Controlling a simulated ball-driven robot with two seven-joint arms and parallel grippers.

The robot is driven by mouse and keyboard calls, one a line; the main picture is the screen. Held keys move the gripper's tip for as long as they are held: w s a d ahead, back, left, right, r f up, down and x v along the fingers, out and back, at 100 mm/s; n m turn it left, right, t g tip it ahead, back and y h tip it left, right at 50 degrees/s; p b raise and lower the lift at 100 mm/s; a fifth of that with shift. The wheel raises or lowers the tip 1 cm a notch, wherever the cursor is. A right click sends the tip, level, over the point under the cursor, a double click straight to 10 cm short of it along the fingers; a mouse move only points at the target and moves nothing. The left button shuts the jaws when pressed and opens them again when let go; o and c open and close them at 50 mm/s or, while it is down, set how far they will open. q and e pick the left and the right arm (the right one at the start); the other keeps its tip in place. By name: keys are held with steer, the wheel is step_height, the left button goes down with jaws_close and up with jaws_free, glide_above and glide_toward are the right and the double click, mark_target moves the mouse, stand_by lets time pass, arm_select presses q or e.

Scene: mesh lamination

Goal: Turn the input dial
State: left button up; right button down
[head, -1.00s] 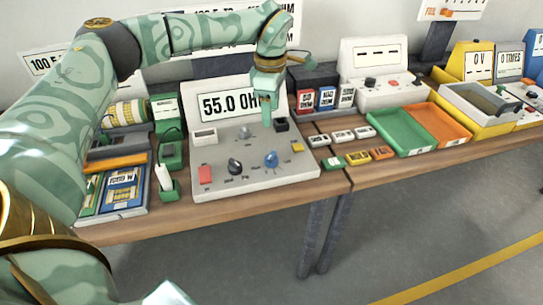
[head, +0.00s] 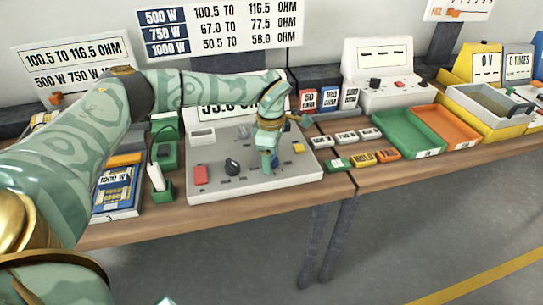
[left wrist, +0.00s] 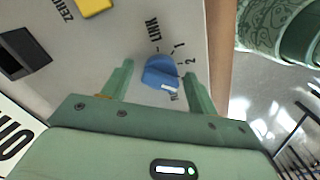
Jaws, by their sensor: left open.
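The grey console (head: 225,190) stands on the bench with a display behind it, now partly covered by my left arm. A blue dial (left wrist: 160,72) is on its panel, with the marks LINK, 1 and 2 beside it in the left wrist view; a further mark is partly hidden. My left gripper (left wrist: 157,70) is open, with one finger on each side of this dial; I cannot tell whether they touch it. In the head view, my left gripper (head: 269,158) points down over the front right of the console and hides most of the dial.
A dark dial (head: 232,165), a red button (head: 200,174) and a yellow piece (head: 298,147) share the panel. A black socket block (left wrist: 22,52) is near the gripper. Green (head: 408,146) and orange trays stand right. The console's front edge is close.

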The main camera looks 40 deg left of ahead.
arm_select(q)
steer(key=c, duration=0.9)
steer(key=shift+r, duration=0.1)
arm_select(e)
steer(key=shift+r, duration=0.15)
arm_select(q)
steer(key=n+p, duration=0.2)
steer(key=shift+r+p, duration=0.2)
steer(key=shift+p, duration=0.15)
steer(key=n+p, duration=0.7)
steer(key=n, duration=0.2)
steer(key=shift+f+n+p, duration=0.15)
steer(key=shift+n+p, duration=1.25)
steer(key=shift+n, duration=0.9)
arm_select(e)
steer(key=w+r+t, duration=0.1)
steer(key=w+r, duration=0.2)
steer(key=r, duration=0.9)
steer(key=shift+w+d, duration=0.1)
steer(key=shift+w, duration=0.05)
